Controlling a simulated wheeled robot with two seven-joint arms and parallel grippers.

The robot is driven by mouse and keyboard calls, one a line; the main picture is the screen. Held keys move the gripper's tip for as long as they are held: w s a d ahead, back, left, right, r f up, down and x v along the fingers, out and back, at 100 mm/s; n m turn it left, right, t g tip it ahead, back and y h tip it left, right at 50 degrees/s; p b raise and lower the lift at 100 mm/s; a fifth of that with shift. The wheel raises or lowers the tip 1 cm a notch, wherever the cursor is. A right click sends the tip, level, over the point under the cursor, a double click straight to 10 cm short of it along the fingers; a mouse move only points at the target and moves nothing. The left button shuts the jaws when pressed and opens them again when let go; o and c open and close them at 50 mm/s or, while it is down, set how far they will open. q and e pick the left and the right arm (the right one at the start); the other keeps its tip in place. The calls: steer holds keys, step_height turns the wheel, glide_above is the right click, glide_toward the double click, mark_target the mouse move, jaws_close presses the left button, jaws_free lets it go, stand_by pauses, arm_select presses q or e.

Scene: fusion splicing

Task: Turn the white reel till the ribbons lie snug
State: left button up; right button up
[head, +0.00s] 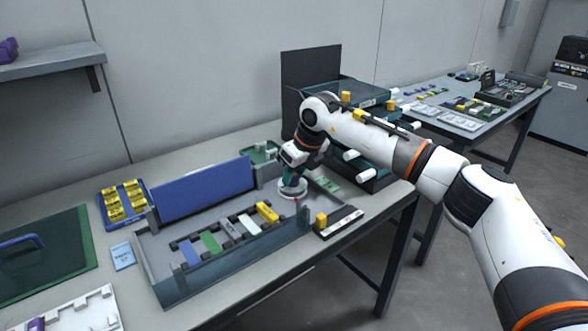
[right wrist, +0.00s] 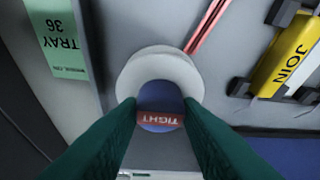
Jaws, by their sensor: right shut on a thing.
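The white reel (right wrist: 128,80) is a round disc with a blue knob (right wrist: 158,98) in its middle. In the head view the reel (head: 293,192) lies at the right end of the grey tray. My right gripper (head: 292,180) points down over it. In the right wrist view its two green fingers (right wrist: 160,112) are shut on the blue knob, one on each side. A red label reading TIGHT (right wrist: 158,121) shows between the fingertips. Thin red ribbons (right wrist: 207,28) run straight from the reel toward the top of that view. My left gripper is not in view.
The tray (head: 183,284) has a blue lid (head: 203,188) standing open behind it. A yellow JOIN block (right wrist: 286,58) sits beside the ribbons. A green TRAY 36 label (right wrist: 58,40) lies at the other side. A drawer cabinet (head: 340,92) stands behind my right arm.

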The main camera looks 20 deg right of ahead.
steer(key=shift+n, duration=0.3)
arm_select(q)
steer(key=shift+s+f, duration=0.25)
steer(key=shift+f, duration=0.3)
arm_select(e)
steer(key=o, duration=1)
steer(key=shift+r, duration=0.15)
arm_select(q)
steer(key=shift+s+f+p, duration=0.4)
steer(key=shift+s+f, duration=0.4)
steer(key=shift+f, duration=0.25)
arm_select(e)
steer(key=v, duration=1.1)
steer(key=shift+s+d+r, duration=0.2)
steer(key=shift+d+r, duration=0.05)
steer(key=shift+r, duration=0.1)
